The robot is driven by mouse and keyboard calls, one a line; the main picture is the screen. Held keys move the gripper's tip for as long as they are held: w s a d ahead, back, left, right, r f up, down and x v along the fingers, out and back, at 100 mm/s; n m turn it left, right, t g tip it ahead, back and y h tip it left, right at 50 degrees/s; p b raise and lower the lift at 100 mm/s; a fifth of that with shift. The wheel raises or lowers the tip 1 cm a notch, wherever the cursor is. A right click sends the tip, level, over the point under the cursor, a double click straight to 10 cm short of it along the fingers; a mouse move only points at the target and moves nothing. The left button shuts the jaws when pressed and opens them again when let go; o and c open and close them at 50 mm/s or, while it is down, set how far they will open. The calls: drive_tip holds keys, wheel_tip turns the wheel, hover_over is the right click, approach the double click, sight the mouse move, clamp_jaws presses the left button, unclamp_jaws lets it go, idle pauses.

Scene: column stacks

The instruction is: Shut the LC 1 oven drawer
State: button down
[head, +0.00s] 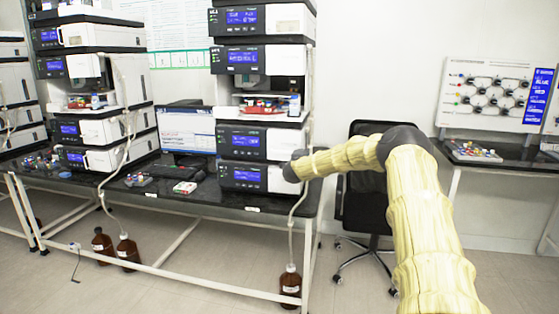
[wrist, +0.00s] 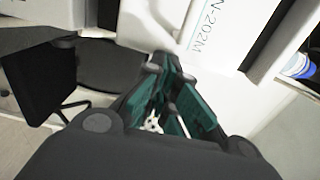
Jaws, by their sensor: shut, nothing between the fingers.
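The near column stack (head: 262,90) stands at the right end of the dark bench, with several units bearing blue displays. I cannot tell which front is the LC 1 oven drawer or how far it stands out. In the wrist view, a white panel (wrist: 205,32) printed "N-202M" is close in front of my gripper (wrist: 165,68). My gripper is shut and empty, its fingertips beside the panel's lower part; contact is unclear. In the head view, my yellow arm reaches left to the lower units of the stack, and the gripper is hidden behind its dark end joint.
A black chair (head: 362,190) stands right of the bench (head: 150,195). Another column stack (head: 90,80) stands left, with a monitor (head: 186,130) between the stacks. A tube runs down beside the near stack to a brown bottle (head: 290,286). Floor in front is clear.

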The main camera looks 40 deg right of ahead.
drive_tip(key=shift+w+d+r, duration=0.15)
drive_tip(key=shift+d+r, duration=0.2)
drive_tip(key=shift+r, duration=0.1)
drive_tip(key=shift+a+r, duration=0.1)
drive_tip(key=shift+r, duration=0.05)
drive_tip(key=f+b+v, duration=0.1)
drive_tip(key=v, duration=1.3)
